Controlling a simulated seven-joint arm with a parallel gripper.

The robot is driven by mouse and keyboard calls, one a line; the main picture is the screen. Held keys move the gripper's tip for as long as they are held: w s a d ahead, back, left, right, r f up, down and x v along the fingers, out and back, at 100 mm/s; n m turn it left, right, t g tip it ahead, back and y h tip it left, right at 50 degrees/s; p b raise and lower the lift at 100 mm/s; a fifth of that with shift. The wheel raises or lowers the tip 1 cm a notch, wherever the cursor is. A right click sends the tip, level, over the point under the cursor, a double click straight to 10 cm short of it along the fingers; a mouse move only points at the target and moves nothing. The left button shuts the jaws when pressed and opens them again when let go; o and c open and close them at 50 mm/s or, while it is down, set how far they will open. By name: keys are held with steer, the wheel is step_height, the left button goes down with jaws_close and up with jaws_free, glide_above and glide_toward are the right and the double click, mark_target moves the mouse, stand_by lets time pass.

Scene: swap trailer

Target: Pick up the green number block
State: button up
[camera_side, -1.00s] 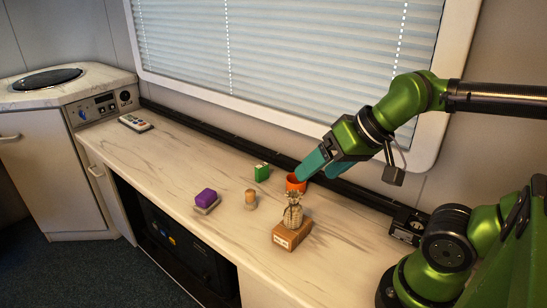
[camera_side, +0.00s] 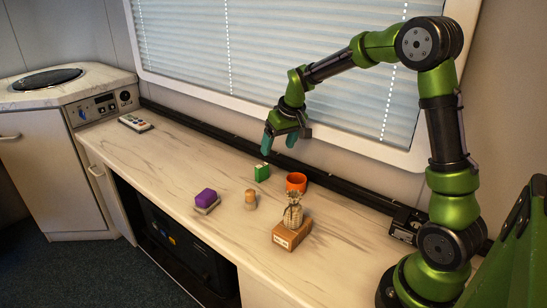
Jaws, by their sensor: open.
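The green number block (camera_side: 262,173) stands on the pale marbled counter, left of the orange cup and close to the black rail. It has a small white mark on its top, too small to read. My gripper (camera_side: 279,145) is above the block and slightly to its right, pointing down. Its teal fingers are apart and nothing is between them. The gripper does not touch the block.
An orange cup (camera_side: 296,182) stands just right of the block. A small wooden cylinder (camera_side: 250,199), a purple block (camera_side: 206,197) on a grey base and a pineapple-like figure (camera_side: 292,216) on a wooden box (camera_side: 291,235) stand in front. A remote (camera_side: 135,123) lies far left.

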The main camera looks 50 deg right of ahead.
mark_target(262, 165)
steer(key=shift+n+t, duration=0.3)
steer(key=shift+n, duration=0.4)
steer(key=w+f, duration=0.2)
steer(key=f, duration=0.1)
steer(key=w+d+f, duration=0.1)
steer(key=w+f, duration=0.1)
steer(key=f, duration=0.1)
steer(key=w+d+f, duration=0.1)
steer(key=w+f, duration=0.1)
steer(key=shift+w+d+f, duration=0.1)
steer(key=shift+w+f, duration=0.3)
steer(key=shift+x, duration=3.1)
steer(key=shift+w+d, duration=0.1)
steer(key=shift+w, duration=0.05)
steer(key=c, duration=1)
steer(key=shift+r, duration=0.1)
